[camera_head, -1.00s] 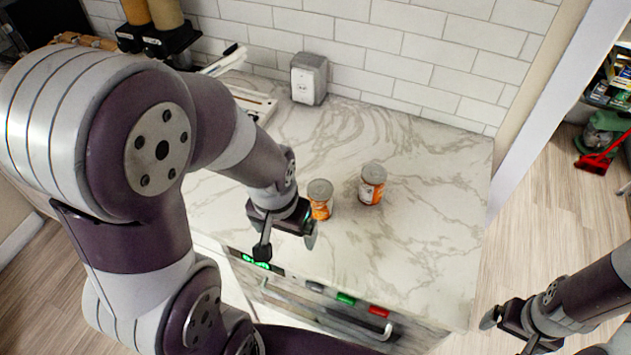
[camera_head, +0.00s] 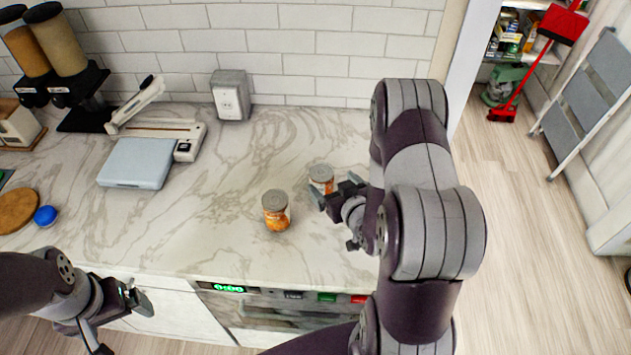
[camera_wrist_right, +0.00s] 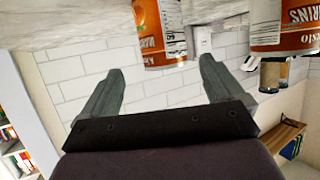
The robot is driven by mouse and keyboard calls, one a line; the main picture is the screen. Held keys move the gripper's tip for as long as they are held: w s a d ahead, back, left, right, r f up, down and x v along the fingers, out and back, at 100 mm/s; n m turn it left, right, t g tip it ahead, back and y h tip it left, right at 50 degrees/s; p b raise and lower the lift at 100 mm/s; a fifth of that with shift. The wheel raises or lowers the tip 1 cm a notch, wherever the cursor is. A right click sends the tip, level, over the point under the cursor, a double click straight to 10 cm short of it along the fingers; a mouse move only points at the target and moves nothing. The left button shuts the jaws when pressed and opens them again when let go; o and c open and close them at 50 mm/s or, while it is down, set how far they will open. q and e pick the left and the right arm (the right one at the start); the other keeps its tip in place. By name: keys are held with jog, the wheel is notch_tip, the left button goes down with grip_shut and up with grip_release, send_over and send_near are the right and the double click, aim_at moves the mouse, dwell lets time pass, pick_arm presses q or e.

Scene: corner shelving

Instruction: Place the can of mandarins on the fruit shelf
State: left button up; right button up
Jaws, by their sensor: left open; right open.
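Two similar orange-labelled cans stand upright on the marble counter. The right can (camera_head: 321,178) is at my right gripper (camera_head: 336,188), which is open with its fingers pointing toward it. In the right wrist view, which is upside down, this can (camera_wrist_right: 160,32) shows between and beyond the fingertips. The other can (camera_head: 276,212) stands to the left; in the wrist view its label (camera_wrist_right: 285,38) shows lettering like "RINS". The near can's lettering is only partly legible, starting like "MAN". My left gripper (camera_head: 122,302) is open and empty in front of the counter edge.
Stocked shelves (camera_head: 520,36) stand through the doorway at the upper right; which one is for fruit cannot be told. A stepladder (camera_head: 592,95) and red broom (camera_head: 505,112) are near them. A scale (camera_head: 138,162) and an outlet box (camera_head: 231,95) are on the counter.

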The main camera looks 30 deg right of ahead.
aim_at(319, 171)
jog(key=x, duration=0.2)
jog(key=p+x, duration=0.1)
jog(key=x, duration=0.2)
jog(key=p+x, duration=0.1)
jog(key=x, duration=0.2)
jog(key=shift+w+a+r, duration=0.1)
jog(key=shift+a, duration=0.25)
jog(key=shift+w, duration=0.25)
jog(key=shift+s, duration=0.1)
jog(key=c, duration=1.3)
